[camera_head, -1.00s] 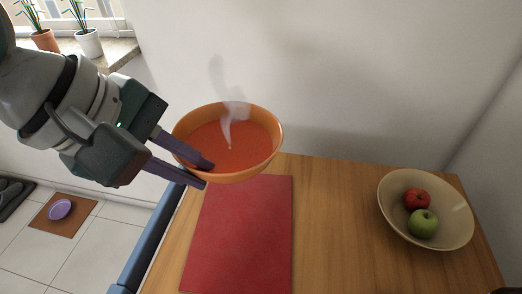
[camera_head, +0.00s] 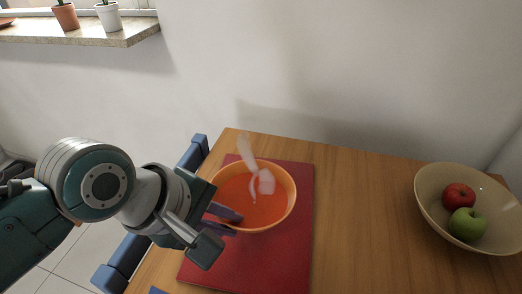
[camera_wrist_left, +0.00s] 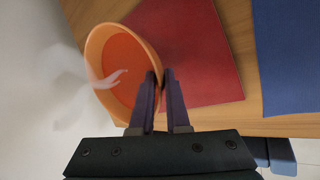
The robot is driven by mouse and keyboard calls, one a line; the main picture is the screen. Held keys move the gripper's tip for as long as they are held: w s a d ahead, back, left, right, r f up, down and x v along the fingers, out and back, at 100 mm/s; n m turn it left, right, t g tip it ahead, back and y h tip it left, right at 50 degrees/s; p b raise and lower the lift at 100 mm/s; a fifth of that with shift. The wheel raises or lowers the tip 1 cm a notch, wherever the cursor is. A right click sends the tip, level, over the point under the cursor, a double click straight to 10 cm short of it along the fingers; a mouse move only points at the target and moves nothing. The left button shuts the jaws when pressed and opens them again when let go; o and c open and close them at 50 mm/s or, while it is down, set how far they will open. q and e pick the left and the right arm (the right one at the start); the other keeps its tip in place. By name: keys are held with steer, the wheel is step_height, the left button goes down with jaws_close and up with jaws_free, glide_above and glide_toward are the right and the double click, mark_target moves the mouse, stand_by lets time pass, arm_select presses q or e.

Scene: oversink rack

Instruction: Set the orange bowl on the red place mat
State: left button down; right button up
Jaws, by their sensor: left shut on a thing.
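The orange bowl (camera_head: 287,211) holds orange-red liquid with steam above it. In the head view it appears over the far part of the red place mat (camera_head: 250,262); I cannot tell whether it touches the mat. My left gripper (camera_head: 236,222) is shut on the near-left part of the bowl's rim. In the left wrist view the fingers (camera_wrist_left: 160,76) pinch the rim of the bowl (camera_wrist_left: 97,42), which looks tilted in that view, and the red mat (camera_wrist_left: 192,55) lies beside and below it. The bowl's underside is hidden. My right gripper is out of view.
A beige bowl (camera_head: 428,206) with a red apple (camera_head: 458,195) and a green apple (camera_head: 467,223) stands at the right of the wooden table (camera_head: 362,230). A blue mat (camera_wrist_left: 288,60) shows in the wrist view. A blue chair (camera_head: 124,262) stands at the table's left edge.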

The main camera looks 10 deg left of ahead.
arm_select(q)
steer(key=shift+w+f+b, duration=0.1)
steer(key=shift+f+b, duration=0.65)
steer(key=shift+f, duration=1.15)
steer(key=shift+f, duration=0.1)
steer(key=c, duration=0.9)
jaws_free()
steer(key=shift+f, duration=0.1)
steer(key=p+v, duration=0.5)
steer(key=v, duration=0.7)
steer(key=s+a+r+m+g+y, duration=0.1)
steer(key=s+a+r+m+y, duration=0.2)
steer(key=s+m, duration=0.9)
steer(key=r+m, duration=0.2)
steer(key=m, duration=0.1)
steer(key=shift+m+g+y, duration=0.3)
steer(key=shift+y, duration=0.1)
